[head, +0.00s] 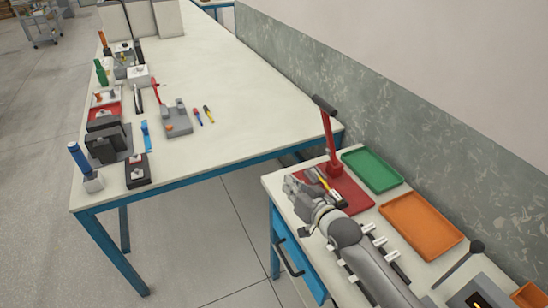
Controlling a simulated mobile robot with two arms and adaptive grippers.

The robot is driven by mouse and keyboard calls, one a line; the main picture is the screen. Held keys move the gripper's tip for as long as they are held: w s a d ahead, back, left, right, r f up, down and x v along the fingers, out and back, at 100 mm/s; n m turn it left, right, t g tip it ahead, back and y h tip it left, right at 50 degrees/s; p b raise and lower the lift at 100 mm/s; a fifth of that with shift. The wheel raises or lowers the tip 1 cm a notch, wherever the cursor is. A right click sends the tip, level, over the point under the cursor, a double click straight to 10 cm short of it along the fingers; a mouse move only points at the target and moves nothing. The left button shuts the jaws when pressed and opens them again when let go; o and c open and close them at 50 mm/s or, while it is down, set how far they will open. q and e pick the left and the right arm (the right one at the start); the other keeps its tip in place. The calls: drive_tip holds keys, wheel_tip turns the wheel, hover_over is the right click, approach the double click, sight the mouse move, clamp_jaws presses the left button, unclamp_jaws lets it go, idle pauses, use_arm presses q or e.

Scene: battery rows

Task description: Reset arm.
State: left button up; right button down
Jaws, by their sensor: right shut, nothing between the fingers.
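A yellow-handled item (321,179) lies close to the gripper. Whether the gripper touches the plate or hovers over it, I cannot tell. My left gripper is not in view.
A green tray (372,170) and an orange tray (421,224) lie empty right of the gripper. A long white table (240,105) behind holds tools and fixtures along its left side; its right part is clear. A grey patterned wall panel (400,120) borders both.

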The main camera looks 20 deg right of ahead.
drive_tip(key=s+a+f+n+g+h, duration=0.1)
drive_tip(key=s+a+f+g, duration=0.1)
drive_tip(key=s+f, duration=0.3)
drive_tip(key=s+a+f+n+g, duration=0.1)
drive_tip(key=s+f+g, duration=0.15)
drive_tip(key=s, duration=0.55)
drive_tip(key=s+d+f+n+g+h, duration=0.15)
drive_tip(key=s+g, duration=0.55)
drive_tip(key=s, duration=1.4)
wheel_tip(320, 180, down, 28)
drive_tip(key=s+g, duration=0.1)
drive_tip(key=s+d+f+g+b, duration=0.1)
drive_tip(key=s+d+f, duration=0.1)
drive_tip(key=s+f, duration=1.3)
drive_tip(key=shift+s+d+f+h+b, duration=0.2)
drive_tip(key=shift+s+f+h+b, duration=0.15)
drive_tip(key=shift+s, duration=0.55)
drive_tip(key=shift+g, duration=0.25)
